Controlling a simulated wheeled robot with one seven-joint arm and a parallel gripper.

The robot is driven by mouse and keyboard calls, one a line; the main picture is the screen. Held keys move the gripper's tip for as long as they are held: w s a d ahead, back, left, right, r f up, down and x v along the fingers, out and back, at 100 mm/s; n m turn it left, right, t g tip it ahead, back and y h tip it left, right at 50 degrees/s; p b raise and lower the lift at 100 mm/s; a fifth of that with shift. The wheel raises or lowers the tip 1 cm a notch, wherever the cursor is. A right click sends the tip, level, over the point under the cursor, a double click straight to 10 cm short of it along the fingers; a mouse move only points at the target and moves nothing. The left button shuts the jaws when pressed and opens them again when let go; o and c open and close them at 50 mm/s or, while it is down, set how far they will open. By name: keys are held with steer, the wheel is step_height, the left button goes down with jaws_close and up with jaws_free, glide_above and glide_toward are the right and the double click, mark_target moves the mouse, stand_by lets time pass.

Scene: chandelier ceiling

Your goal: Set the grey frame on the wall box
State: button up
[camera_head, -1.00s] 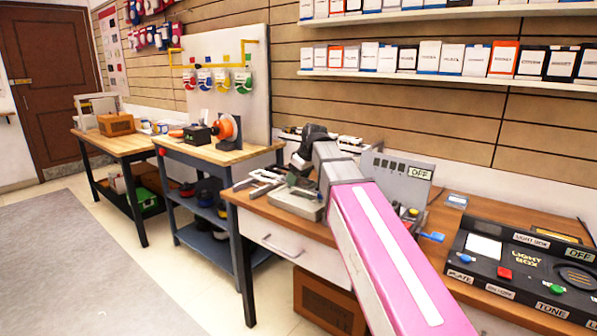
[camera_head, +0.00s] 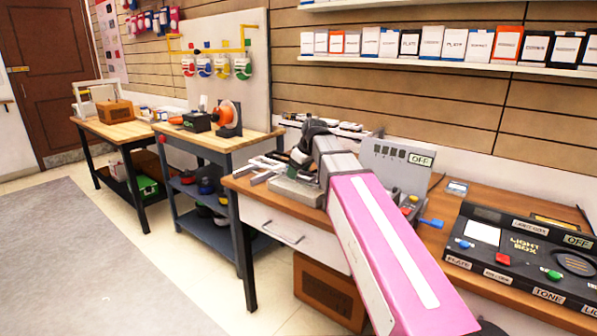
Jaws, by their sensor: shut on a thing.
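My gripper (camera_head: 300,155) is at the far end of my pink arm, above the back of the wooden workbench (camera_head: 437,237). It is shut on a small pale grey piece, which I take for the grey frame; my wrist hides most of it. A grey block-like fixture (camera_head: 297,190) sits on the bench just below the gripper. I cannot tell whether this is the wall box, or whether the held piece touches it.
An upright grey panel marked OFF (camera_head: 397,160) stands right of my wrist. A black light box (camera_head: 525,250) fills the bench's right end. Loose tools (camera_head: 262,167) lie left of the gripper.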

steer(key=shift+f, duration=1.5)
stand_by(1.3)
steer(key=o, duration=1)
steer(key=shift+r, duration=0.1)
steer(key=shift+r, duration=2.9)
